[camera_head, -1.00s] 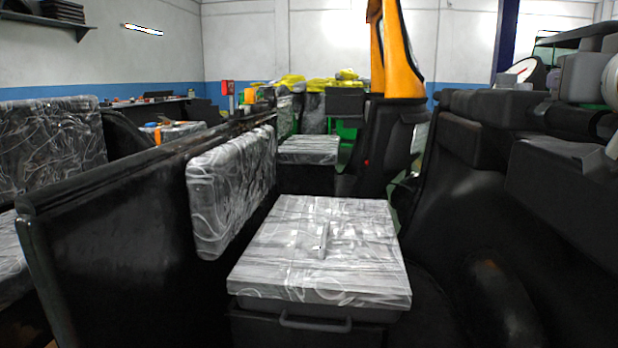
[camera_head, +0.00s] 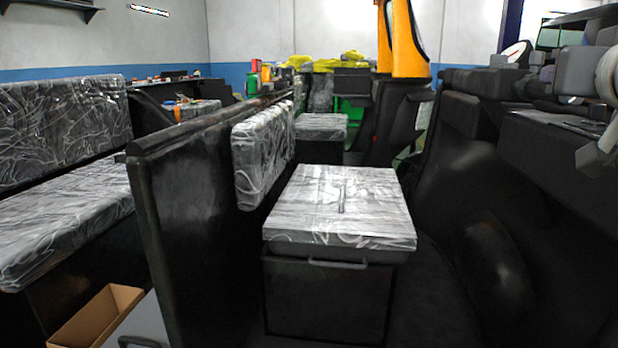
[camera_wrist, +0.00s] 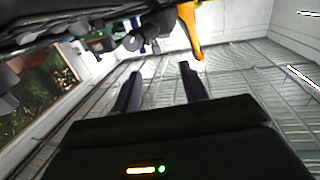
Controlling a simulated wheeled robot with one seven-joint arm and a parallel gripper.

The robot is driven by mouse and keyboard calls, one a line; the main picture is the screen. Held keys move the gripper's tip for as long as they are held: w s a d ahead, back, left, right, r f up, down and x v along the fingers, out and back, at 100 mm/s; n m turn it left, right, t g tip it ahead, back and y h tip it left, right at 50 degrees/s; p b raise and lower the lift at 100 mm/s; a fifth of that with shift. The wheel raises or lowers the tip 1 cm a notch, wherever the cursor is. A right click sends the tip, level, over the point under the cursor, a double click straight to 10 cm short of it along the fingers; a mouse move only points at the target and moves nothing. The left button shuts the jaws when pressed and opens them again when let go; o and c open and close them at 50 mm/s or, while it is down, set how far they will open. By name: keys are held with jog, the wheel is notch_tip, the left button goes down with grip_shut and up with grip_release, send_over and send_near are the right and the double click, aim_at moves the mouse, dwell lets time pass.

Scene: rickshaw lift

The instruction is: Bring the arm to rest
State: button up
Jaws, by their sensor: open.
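My gripper (camera_wrist: 160,70) shows in the wrist view with its two dark fingers apart and nothing between them. The fingers point toward a pale, lined surface (camera_wrist: 230,65) that looks like a wall or ceiling. In the head view, a plastic-wrapped seat cushion (camera_head: 340,205) lies flat on a dark box (camera_head: 325,295) with a front handle (camera_head: 338,264). A small thin object or mark lies near the middle of the cushion.
A black partition (camera_head: 185,210) with a wrapped backrest (camera_head: 263,155) stands left of the seat. Another wrapped bench (camera_head: 70,215) and an open cardboard box (camera_head: 100,318) are at the left. Dark upholstered bulk (camera_head: 490,210) fills the right. Orange posts (camera_head: 408,40) rise behind.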

jog(key=w+a+f+n+g+y, duration=0.1)
jog(key=a+f+y, duration=0.1)
jog(key=a+f, duration=0.35)
jog(key=a+f+n+g+y, duration=0.1)
jog(key=a+f+g+y, duration=0.15)
jog(key=f, duration=0.65)
jog(key=w+a+f+n+g+y, duration=0.1)
jog(key=a+f, duration=0.4)
jog(key=f, duration=0.2)
jog(key=s+a+f+n+g, duration=0.1)
jog(key=s+a+f, duration=0.3)
jog(key=f, duration=0.6)
jog(key=s+a+f+n+g+y, duration=0.1)
jog(key=s+a+f+g, duration=0.3)
jog(key=f, duration=0.6)
jog(key=shift+s+a+f+g, duration=0.2)
jog(key=shift+s+g, duration=0.15)
jog(key=shift+s, duration=0.7)
